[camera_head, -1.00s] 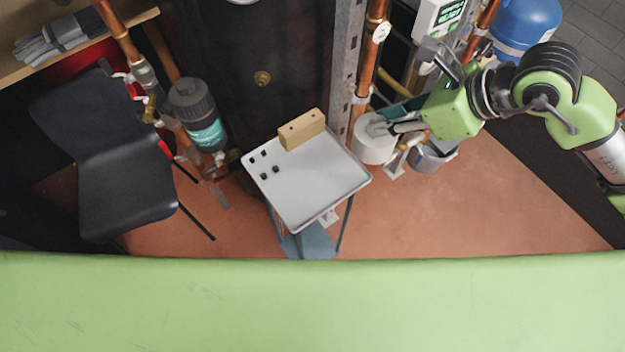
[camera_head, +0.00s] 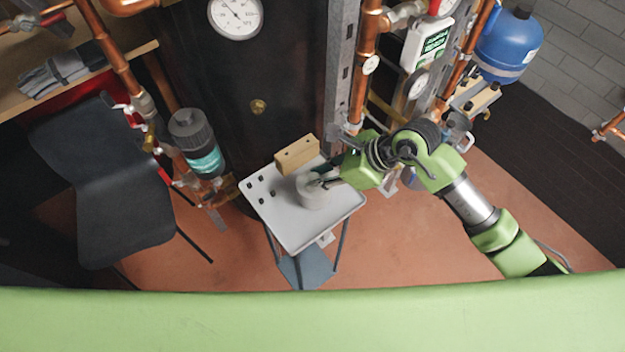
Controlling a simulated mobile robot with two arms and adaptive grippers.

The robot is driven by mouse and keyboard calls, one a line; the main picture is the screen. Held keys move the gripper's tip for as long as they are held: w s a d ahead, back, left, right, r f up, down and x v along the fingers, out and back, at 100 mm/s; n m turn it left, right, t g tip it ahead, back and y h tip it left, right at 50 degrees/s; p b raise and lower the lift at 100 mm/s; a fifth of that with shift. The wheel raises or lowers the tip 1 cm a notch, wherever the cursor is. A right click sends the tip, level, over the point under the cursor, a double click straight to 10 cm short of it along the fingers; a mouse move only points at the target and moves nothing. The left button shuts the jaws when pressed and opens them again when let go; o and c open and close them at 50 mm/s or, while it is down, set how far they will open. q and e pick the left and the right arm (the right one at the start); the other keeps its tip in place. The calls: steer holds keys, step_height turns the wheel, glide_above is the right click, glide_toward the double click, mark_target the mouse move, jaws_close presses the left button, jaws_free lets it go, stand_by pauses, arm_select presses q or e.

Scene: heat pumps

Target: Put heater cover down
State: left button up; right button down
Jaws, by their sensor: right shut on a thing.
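The heater cover (camera_head: 311,194) is a whitish round cap. My right gripper (camera_head: 325,181) is shut on it from the right side. The cover is over the right part of the white tray top of a small stand (camera_head: 289,238). I cannot tell whether it touches the tray. My left gripper is not in view.
A wooden block (camera_head: 297,154) sits at the tray's back edge, and several small dark nuts (camera_head: 261,206) lie at its left. A black chair (camera_head: 105,180) stands left. Copper pipes (camera_head: 366,70) and a blue tank (camera_head: 508,45) are behind. The tray's front left is clear.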

steer(key=shift+x, duration=0.85)
steer(key=f, duration=0.1)
steer(key=f+p, duration=0.1)
steer(key=f, duration=0.1)
steer(key=shift+w+a, duration=0.1)
steer(key=shift+a, duration=0.2)
steer(key=shift+f+p, duration=0.3)
steer(key=shift+f, duration=0.1)
steer(key=shift+f, duration=0.15)
steer(key=c, duration=1.8)
jaws_free()
steer(key=shift+o, duration=0.2)
